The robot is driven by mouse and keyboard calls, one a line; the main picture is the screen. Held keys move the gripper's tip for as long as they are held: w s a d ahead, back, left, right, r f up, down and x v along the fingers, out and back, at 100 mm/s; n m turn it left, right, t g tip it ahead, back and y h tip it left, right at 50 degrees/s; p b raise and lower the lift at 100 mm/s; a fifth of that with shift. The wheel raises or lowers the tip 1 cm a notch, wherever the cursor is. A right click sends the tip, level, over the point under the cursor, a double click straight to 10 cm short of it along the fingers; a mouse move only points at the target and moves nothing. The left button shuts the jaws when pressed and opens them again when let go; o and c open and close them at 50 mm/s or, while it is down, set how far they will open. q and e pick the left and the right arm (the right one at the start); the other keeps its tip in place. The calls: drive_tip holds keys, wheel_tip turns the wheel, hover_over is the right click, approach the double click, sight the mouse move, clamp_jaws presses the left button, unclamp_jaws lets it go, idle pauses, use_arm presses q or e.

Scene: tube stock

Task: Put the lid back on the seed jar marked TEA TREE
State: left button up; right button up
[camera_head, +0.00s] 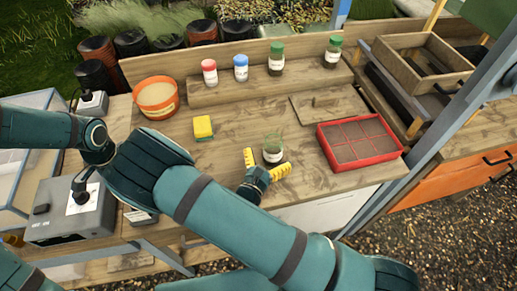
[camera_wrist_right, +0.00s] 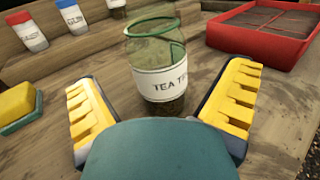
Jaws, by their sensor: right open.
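The seed jar marked TEA TREE (camera_wrist_right: 160,82) is clear glass with a white label and dark contents low inside. It stands upright on the bench, and its top looks open, with a green ring near the rim. It also shows in the head view (camera_head: 273,150). My right gripper (camera_head: 266,166) is open, its yellow-padded fingers on either side of the jar's near side, with gaps visible in the wrist view (camera_wrist_right: 165,105). I cannot make out a loose lid. My left gripper is not clearly visible.
Jars with red (camera_head: 209,73), blue (camera_head: 241,68) and green lids (camera_head: 276,60) (camera_head: 332,53) stand on the back step. A red tray (camera_head: 396,148) is to the right, a yellow sponge (camera_head: 203,127) and orange pot (camera_head: 157,97) to the left, a wooden board (camera_head: 345,105) behind.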

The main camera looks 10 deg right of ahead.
sight(269, 155)
drive_tip(key=x, duration=0.3)
drive_tip(key=shift+w+d, duration=0.1)
drive_tip(key=shift+w, duration=0.2)
drive_tip(key=c, duration=1.4)
